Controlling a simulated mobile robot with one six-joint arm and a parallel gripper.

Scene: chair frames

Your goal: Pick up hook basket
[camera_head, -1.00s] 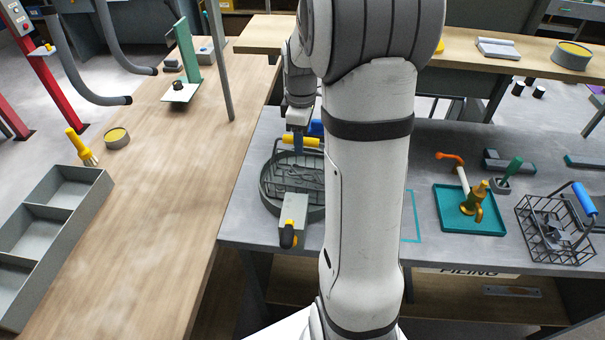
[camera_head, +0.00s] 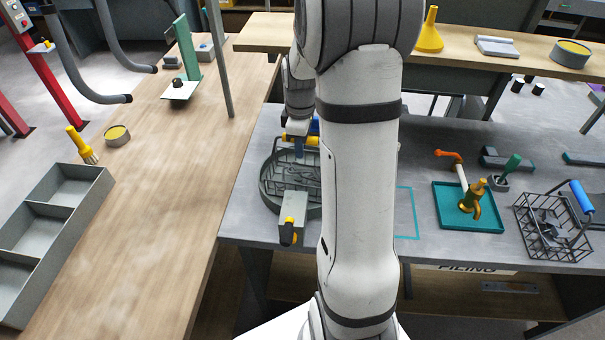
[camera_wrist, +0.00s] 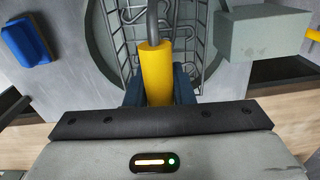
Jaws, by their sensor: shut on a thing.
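The hook basket (camera_head: 292,174) is a grey wire basket with curved wire hooks visible inside and a yellow grip on its handle. It sits in or just above a round grey tray (camera_head: 268,198) on the grey bench; I cannot tell if it touches the tray. My gripper (camera_wrist: 160,92) is shut on the yellow grip, its dark blue fingers on either side, with the basket's wires (camera_wrist: 118,32) beyond. In the head view my gripper (camera_head: 300,142) is over the basket, and my arm hides the area to its right.
A grey block (camera_head: 293,208) with a yellow-and-black knob stands at the tray's front edge. To the right are a teal tray (camera_head: 447,216) with a brass tap-like part and another wire basket (camera_head: 548,235) with a blue handle. The wooden bench (camera_head: 160,190) at left is largely clear.

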